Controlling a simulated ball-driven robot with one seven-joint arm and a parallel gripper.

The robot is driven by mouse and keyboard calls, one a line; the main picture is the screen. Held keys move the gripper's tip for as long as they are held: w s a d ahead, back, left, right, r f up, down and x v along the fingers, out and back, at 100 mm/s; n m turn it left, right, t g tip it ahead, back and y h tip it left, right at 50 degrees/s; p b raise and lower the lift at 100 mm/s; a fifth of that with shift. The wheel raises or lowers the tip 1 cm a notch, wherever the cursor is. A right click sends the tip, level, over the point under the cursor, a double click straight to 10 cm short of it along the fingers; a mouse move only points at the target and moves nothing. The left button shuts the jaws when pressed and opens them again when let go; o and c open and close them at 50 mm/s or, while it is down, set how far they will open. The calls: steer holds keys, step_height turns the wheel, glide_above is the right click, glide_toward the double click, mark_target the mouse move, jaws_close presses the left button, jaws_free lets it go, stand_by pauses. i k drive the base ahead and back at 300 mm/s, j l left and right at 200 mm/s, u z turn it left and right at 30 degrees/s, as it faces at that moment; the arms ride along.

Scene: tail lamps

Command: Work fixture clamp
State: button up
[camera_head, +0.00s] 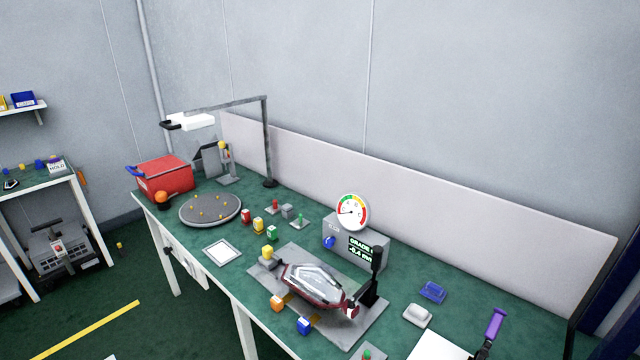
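The fixture is a flat grey plate (355,335) on the green bench. A tail lamp (312,284) with a clear top and dark red rim lies on it. A black clamp (371,294) stands at the lamp's right end, with its dark lever (376,260) pointing up. A red and white piece (351,312) sits beside the clamp at the lamp's end; I cannot tell whether it presses on the lamp. Yellow, orange and blue blocks stand around the lamp. My gripper is not in view.
A gauge box with a round dial (352,211) stands behind the clamp. A purple-handled tool (495,324) and a blue block (433,291) lie to the right. A round grey turntable (210,209) and red bin (165,178) are at left. A low panel (450,225) backs the bench.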

mark_target(377, 255)
steer(key=i+j, duration=0.7)
steer(key=i, duration=0.1)
